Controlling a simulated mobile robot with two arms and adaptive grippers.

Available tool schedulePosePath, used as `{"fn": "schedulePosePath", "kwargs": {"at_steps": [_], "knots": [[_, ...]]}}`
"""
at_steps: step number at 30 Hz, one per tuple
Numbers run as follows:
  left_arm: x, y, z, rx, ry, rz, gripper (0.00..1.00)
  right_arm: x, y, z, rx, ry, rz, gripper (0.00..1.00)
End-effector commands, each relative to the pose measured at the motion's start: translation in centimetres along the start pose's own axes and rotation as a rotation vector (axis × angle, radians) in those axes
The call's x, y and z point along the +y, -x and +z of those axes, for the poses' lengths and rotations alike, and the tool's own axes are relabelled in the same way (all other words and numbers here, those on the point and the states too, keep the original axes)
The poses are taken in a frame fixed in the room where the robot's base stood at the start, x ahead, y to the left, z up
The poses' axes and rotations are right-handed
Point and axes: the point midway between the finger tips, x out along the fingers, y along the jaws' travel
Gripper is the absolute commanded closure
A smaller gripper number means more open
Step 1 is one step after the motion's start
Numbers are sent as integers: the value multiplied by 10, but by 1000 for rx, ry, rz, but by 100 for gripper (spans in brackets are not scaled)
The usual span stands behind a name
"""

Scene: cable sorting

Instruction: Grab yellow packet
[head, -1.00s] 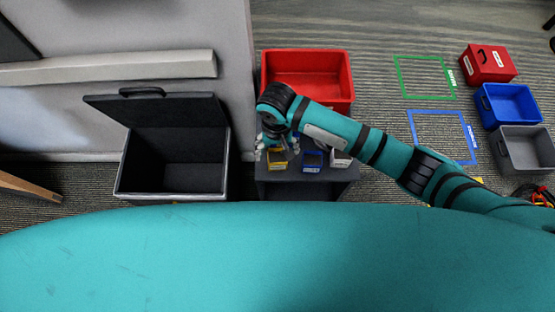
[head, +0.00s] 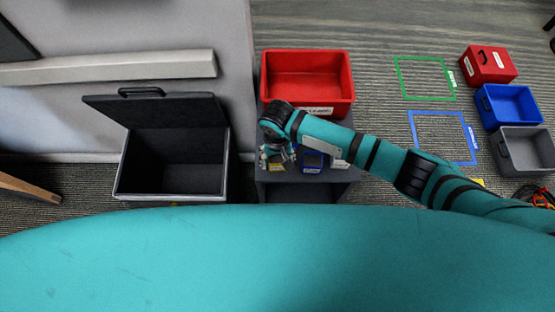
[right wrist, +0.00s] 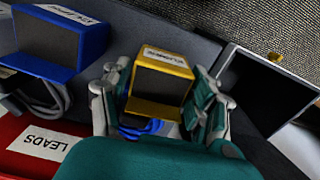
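The yellow packet (right wrist: 163,68) is a small box-like holder with a white label and a dark front. It stands between the two fingers of my right gripper (right wrist: 160,95) in the right wrist view. The fingers are spread, one on each side, close to its sides; contact is not clear. Blue cable (right wrist: 150,127) shows between the packet and the palm. In the head view my right gripper (head: 276,155) is over the left part of the small dark stand, mostly covering the yellow packet (head: 276,167). My left gripper is not in view.
A blue packet (head: 314,161) stands right of the yellow one. An open black box (head: 172,195) is at left. Red (head: 489,65), blue (head: 510,106) and grey (head: 526,149) bins stand at right, beside taped floor outlines.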

Motion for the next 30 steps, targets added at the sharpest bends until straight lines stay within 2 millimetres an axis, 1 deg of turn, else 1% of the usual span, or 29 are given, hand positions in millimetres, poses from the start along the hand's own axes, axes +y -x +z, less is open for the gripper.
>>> {"fn": "schedulePosePath", "kwargs": {"at_steps": [1, 5, 13, 17, 20, 24, 30], "knots": [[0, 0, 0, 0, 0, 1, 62, 0, 0, 0, 0, 0, 0, 48], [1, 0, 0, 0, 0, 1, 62, 0, 0, 0, 0, 0, 0, 65], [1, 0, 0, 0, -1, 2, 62, 0, 1, 0, 0, 0, 0, 65], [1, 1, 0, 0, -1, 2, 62, 0, 6, 0, 1, 0, -1, 65], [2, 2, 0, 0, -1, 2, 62, 0, 15, 0, 0, 0, -2, 65], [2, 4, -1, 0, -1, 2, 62, -1, 37, 0, 1, 0, -3, 65], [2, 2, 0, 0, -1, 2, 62, -35, 39, 32, -4, 5, -5, 65]]}}
